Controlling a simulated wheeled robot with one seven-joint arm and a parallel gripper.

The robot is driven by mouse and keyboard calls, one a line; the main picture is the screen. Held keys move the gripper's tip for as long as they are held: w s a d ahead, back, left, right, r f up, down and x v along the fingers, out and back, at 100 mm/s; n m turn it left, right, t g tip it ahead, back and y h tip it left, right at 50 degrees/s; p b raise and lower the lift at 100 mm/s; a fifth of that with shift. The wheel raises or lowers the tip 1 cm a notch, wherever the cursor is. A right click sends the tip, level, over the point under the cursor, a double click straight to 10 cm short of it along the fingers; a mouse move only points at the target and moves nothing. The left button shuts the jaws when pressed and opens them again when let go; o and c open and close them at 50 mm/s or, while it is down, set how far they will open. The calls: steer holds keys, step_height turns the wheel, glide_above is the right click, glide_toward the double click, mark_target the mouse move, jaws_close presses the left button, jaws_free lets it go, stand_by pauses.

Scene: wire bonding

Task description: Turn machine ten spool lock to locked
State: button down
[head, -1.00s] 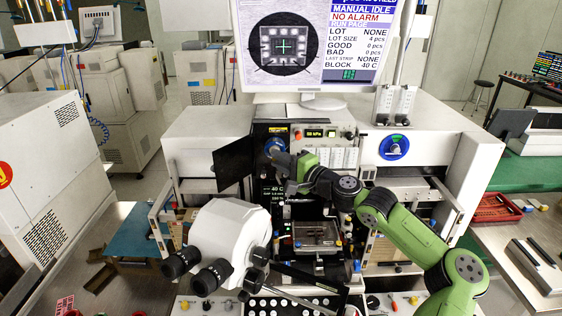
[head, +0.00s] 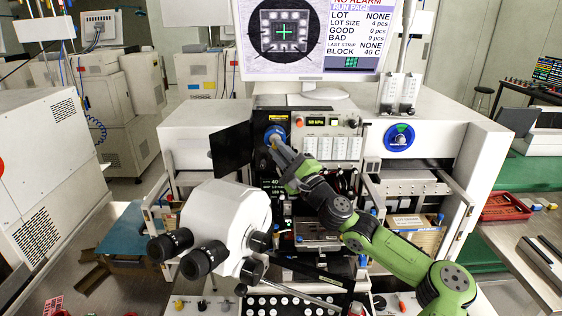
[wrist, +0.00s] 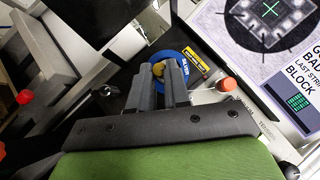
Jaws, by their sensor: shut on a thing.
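The spool lock is a round blue disc (head: 275,134) with a yellow centre piece, on the upper left of the machine's dark front panel. In the wrist view the blue disc (wrist: 183,66) lies just beyond my fingertips, with the yellow piece (wrist: 158,69) between them. My gripper (head: 274,144) reaches up to the disc from the lower right. In the wrist view my gripper (wrist: 164,68) has its two grey fingers shut on the yellow piece. The fingers hide part of the disc, and I cannot read its lock setting.
A black panel door (head: 232,149) stands open left of the lock. A white microscope (head: 228,225) stands in front at lower left. An orange-red knob (wrist: 227,85) is right of my fingers. The monitor (head: 308,45) is above.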

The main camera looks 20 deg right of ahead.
steer(key=shift+w+a+f+m+t+h+b, duration=0.15)
steer(key=shift+m+t+h+b, duration=0.7)
steer(key=shift+m+h, duration=0.85)
steer(key=shift+a+f+m+t+h+b, duration=0.15)
steer(key=shift+m+t+h+b, duration=0.75)
steer(key=shift+m, duration=1.25)
steer(key=shift+w+a+f+m+t+h+b, duration=0.15)
steer(key=shift+m+t+h+b, duration=0.4)
steer(key=shift+m+h+b, duration=0.9)
steer(key=shift+s+m+h+p, duration=0.1)
steer(key=shift+m+h+p, duration=0.3)
steer(key=shift+m, duration=0.4)
steer(key=c, duration=1.1)
jaws_free()
steer(key=shift+r, duration=0.1)
step_height(320, 180, up, 10)
steer(key=p, duration=0.3)
steer(key=shift+p, duration=0.35)
